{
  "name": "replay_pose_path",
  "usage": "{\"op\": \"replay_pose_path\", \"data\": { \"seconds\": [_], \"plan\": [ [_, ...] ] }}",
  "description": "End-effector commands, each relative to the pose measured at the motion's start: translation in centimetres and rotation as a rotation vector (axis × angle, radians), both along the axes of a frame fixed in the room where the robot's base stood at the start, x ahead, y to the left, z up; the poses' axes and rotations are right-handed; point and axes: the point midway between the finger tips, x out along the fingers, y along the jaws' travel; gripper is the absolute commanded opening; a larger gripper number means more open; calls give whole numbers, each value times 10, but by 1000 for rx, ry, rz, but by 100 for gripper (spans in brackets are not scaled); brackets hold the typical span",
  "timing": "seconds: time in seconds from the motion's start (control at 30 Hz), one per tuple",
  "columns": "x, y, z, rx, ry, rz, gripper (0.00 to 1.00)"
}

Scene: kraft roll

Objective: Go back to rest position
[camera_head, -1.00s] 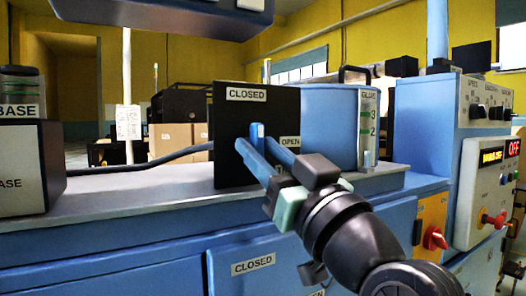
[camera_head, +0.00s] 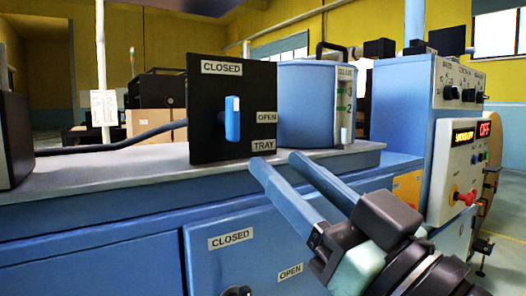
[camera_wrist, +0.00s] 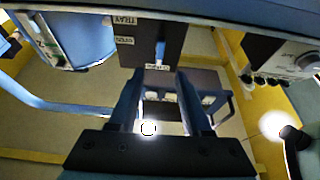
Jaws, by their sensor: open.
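My gripper (camera_head: 278,163) is open, with its two blue fingers apart and nothing between them. It is in front of the counter's edge, to the lower right of the black switch panel (camera_head: 208,130). The panel has a blue handle (camera_head: 232,118), which stands upright below the CLOSED label. OPEN and TRAY labels are at the panel's right. The fingers are clear of the handle. In the wrist view, my gripper's fingers (camera_wrist: 160,76) are spread, and the handle (camera_wrist: 160,50) shows beyond them.
A blue tank (camera_head: 305,105) stands behind the panel on the grey counter (camera_head: 90,171). A control box (camera_head: 455,165) with a red knob and an OFF display is at the right. A cable (camera_head: 110,148) runs left from the panel. Blue cabinet fronts are below the counter.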

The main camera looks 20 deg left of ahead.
Motion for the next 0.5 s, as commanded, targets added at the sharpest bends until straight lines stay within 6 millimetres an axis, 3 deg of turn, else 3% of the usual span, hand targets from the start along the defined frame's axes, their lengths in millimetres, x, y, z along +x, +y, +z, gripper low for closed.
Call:
{"op": "replay_pose_path", "data": {
  "seconds": [0.17,0.5],
  "plan": [
    [-9,-12,-6,0,0,-1,49],
    [-10,-13,-7,0,0,0,49]
  ]
}}
